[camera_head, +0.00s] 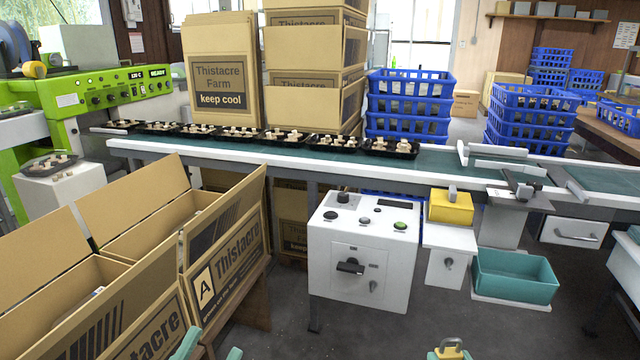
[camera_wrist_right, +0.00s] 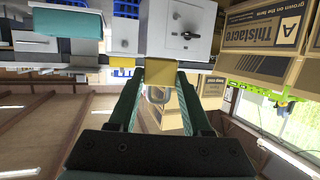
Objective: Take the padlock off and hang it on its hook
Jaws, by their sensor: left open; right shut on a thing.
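The padlock (camera_head: 450,352) has a yellow body and a grey shackle, and shows at the bottom edge of the head view. My right gripper (camera_head: 449,356) is shut on it, away from the control box. In the right wrist view the padlock (camera_wrist_right: 159,73) sits between the teal fingertips of my right gripper (camera_wrist_right: 160,75), its shackle toward the palm. The white control box (camera_head: 330,235) has a black handle (camera_head: 350,266) and a small grey hook-like fitting (camera_head: 372,286). A similar fitting (camera_head: 448,263) is on the white post. Which one is the padlock's hook is unclear. My left gripper (camera_head: 211,350) is open and empty.
A conveyor (camera_head: 270,151) with mushroom trays runs behind the control box. A yellow box (camera_head: 450,206) tops the white post, with a teal bin (camera_head: 515,275) to its right. Open cartons (camera_head: 225,240) stand at left. The floor before the control box looks clear.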

